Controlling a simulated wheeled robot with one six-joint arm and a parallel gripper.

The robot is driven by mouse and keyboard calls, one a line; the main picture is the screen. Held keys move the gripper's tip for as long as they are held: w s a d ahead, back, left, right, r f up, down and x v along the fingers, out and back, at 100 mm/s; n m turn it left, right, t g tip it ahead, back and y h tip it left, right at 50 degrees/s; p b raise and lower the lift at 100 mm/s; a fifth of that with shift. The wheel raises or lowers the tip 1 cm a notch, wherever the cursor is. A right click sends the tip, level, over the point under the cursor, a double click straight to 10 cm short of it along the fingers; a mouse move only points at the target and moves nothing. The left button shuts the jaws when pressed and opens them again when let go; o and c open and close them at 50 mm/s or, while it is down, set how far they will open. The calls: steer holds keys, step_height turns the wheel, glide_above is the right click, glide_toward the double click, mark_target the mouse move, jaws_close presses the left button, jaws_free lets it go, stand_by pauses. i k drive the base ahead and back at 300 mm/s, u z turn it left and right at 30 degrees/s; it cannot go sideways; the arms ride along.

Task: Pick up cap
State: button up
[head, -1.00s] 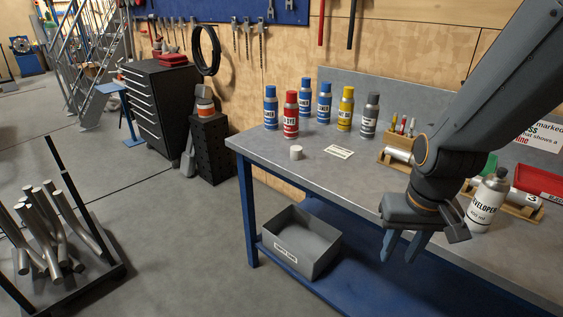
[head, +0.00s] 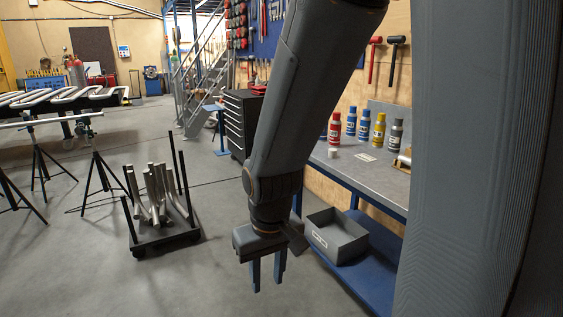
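A small white cap (head: 333,153) stands on the grey workbench (head: 376,176) near its left end, in front of the spray cans. My gripper (head: 267,282) hangs fingers down in the middle of the view, in front of and below the bench top. Its two blue fingers are apart with nothing between them. It is well clear of the cap. My arm hides part of the bench's left side.
Several cans, including a red can (head: 335,128) and a yellow can (head: 379,130), stand behind the cap. A grey bin (head: 336,236) sits on the blue lower shelf (head: 378,272). A cart of bent pipes (head: 160,240) stands left; open floor lies between.

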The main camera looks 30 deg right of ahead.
mark_target(332, 152)
steer(key=u, duration=0.2)
steer(key=i, duration=0.6)
steer(key=z, duration=0.5)
steer(key=i, duration=1.3)
steer(key=z, duration=1.6)
steer(key=i, duration=0.85)
steer(key=z, duration=0.85)
